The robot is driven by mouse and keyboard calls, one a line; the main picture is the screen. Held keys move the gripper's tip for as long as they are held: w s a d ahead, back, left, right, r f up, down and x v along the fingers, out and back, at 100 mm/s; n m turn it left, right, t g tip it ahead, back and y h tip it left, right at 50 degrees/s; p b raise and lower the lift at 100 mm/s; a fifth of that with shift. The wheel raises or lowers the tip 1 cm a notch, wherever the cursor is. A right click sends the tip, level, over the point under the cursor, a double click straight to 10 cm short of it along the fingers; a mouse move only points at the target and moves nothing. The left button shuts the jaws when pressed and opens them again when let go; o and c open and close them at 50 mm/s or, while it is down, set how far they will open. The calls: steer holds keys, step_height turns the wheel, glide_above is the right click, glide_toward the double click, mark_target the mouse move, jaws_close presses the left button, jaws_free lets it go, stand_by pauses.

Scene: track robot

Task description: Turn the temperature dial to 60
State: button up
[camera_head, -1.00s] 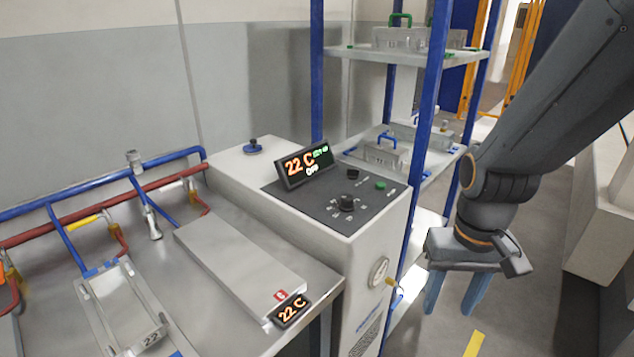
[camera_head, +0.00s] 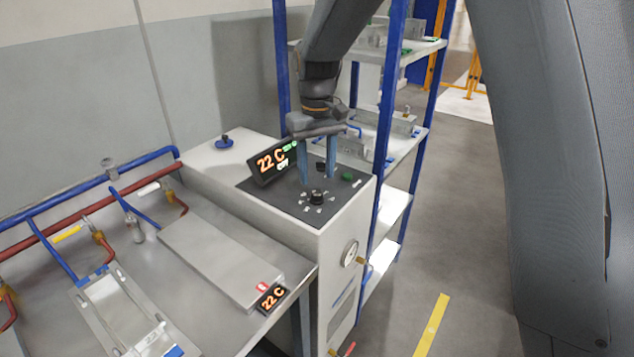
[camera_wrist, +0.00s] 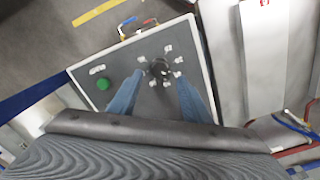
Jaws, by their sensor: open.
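The black temperature dial (camera_head: 317,198) sits on the dark control panel (camera_head: 285,200) of the white cabinet, with small white marks around it. In the wrist view the dial (camera_wrist: 160,69) shows just beyond and between the two blue fingertips. My gripper (camera_head: 318,182) is open, with its blue fingers pointing down over the panel behind the dial. I cannot tell how far above the panel the fingertips are. The display (camera_head: 272,162) behind the dial reads 22 C in orange, with smaller text partly hidden by the gripper. The dial's pointer is too small to read.
Blue-post shelves (camera_head: 388,100) stand close behind and right. A metal plate (camera_head: 220,262) with a second 22 C display (camera_head: 272,298) lies on the bench. Red and blue pipes run at left.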

mark_target(317, 191)
steer(key=shift+f+p, duration=0.55)
steer(key=shift+f, duration=1.95)
steer(key=c, duration=1)
steer(key=shift+c, duration=0.2)
